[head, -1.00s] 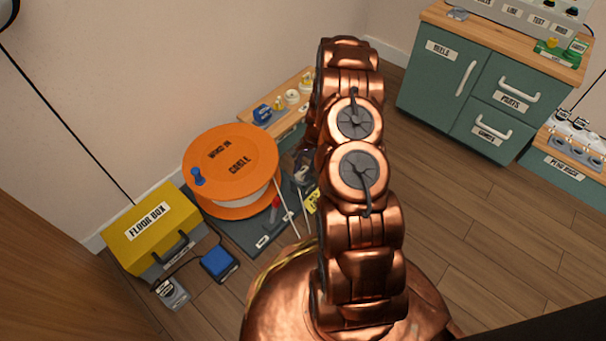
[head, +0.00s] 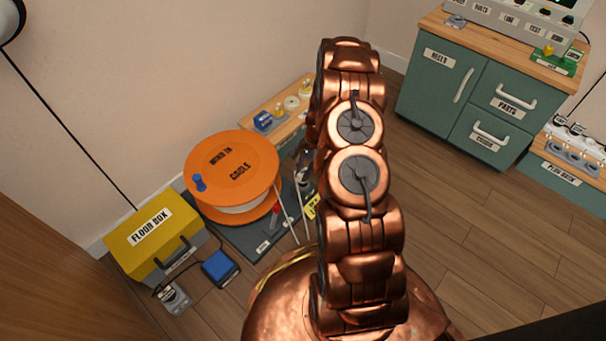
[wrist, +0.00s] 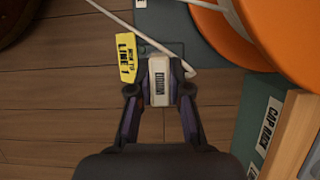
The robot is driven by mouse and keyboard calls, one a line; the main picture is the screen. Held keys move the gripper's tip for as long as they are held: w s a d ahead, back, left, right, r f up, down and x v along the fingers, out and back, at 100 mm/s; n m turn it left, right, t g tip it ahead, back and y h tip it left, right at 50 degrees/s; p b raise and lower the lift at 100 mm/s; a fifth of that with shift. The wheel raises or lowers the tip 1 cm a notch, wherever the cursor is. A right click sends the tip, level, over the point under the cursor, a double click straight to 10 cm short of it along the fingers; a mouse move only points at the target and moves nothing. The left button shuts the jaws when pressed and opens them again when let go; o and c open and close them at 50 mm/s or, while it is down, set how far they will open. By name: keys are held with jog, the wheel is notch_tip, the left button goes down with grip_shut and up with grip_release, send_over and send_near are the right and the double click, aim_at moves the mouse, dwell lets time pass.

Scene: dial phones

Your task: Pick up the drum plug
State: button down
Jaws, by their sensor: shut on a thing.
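The drum plug (wrist: 159,82) is a small pale block with a dark-lettered label. In the wrist view it sits between the two dark fingers of my gripper (wrist: 160,92), which is shut on it. A yellow tag (wrist: 126,58) with printed words hangs beside its left side, and a white cable (wrist: 150,40) runs close by. In the head view the tag (head: 311,206) shows just left of my copper arm. My gripper (head: 304,165) is partly hidden there behind the arm, right of the orange cable drum (head: 235,165). I cannot tell the plug's height above the floor.
A yellow floor box (head: 150,232) and a blue block (head: 221,266) stand left on the wooden floor. A low wooden-topped shelf (head: 285,128) is behind the drum. A green cabinet (head: 465,95) stands back right. Floor between is open.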

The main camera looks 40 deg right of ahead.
jog(key=shift+s+r, duration=0.35)
jog(key=shift+r, duration=0.2)
jog(key=s+a+r+p, duration=0.1)
jog(key=s+p, duration=0.2)
jog(key=s, duration=0.4)
jog(key=s+a+r+p, duration=0.2)
jog(key=s+p, duration=0.2)
jog(key=s, duration=0.4)
jog(key=shift+r, duration=0.2)
